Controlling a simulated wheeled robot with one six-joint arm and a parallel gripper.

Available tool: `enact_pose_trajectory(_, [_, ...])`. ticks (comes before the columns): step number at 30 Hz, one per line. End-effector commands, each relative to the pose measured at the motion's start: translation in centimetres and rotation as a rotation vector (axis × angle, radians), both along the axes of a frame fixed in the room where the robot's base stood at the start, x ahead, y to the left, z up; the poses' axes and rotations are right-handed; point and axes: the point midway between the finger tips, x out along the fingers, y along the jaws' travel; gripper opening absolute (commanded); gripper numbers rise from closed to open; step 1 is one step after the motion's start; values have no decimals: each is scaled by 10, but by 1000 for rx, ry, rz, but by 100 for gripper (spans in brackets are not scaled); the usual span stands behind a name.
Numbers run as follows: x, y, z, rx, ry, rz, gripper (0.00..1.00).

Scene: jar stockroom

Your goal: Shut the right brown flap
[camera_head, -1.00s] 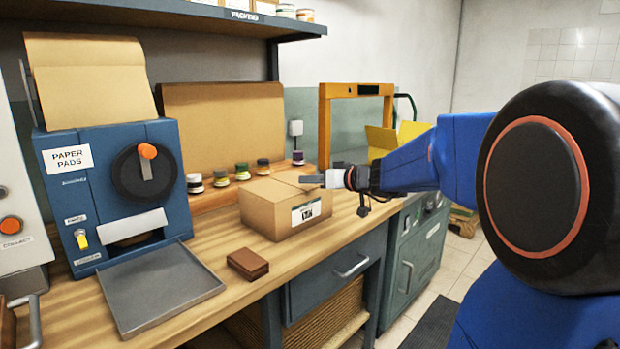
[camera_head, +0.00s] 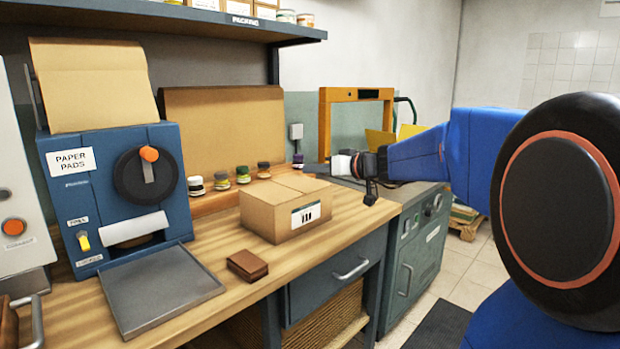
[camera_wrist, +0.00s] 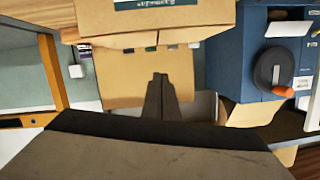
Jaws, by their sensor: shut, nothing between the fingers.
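The brown cardboard box (camera_head: 270,215) stands on the wooden bench with a white label on its front. Its top looks closed, with the right brown flap (camera_head: 303,183) lying about flat beside the seam. My gripper (camera_head: 320,168) is just past the box's far right edge, apart from the flap as far as I can tell. In the wrist view my fingers (camera_wrist: 162,82) are together and empty. The box (camera_wrist: 150,18) fills the top of that view.
A grey tray (camera_head: 160,292) lies before the blue paper pad machine (camera_head: 75,195). A small brown block (camera_head: 247,265) lies in front of the box, and several jars (camera_head: 221,181) stand behind it. An orange frame (camera_head: 325,125) stands beyond my gripper.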

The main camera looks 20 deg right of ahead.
Motion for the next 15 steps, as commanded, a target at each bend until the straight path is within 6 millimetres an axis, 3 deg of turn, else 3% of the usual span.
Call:
enact_pose_trajectory(9, [-46,-18,12,-1,-1,-3,0])
enact_pose_trajectory(15, [-65,-25,17,-1,-1,-2,0])
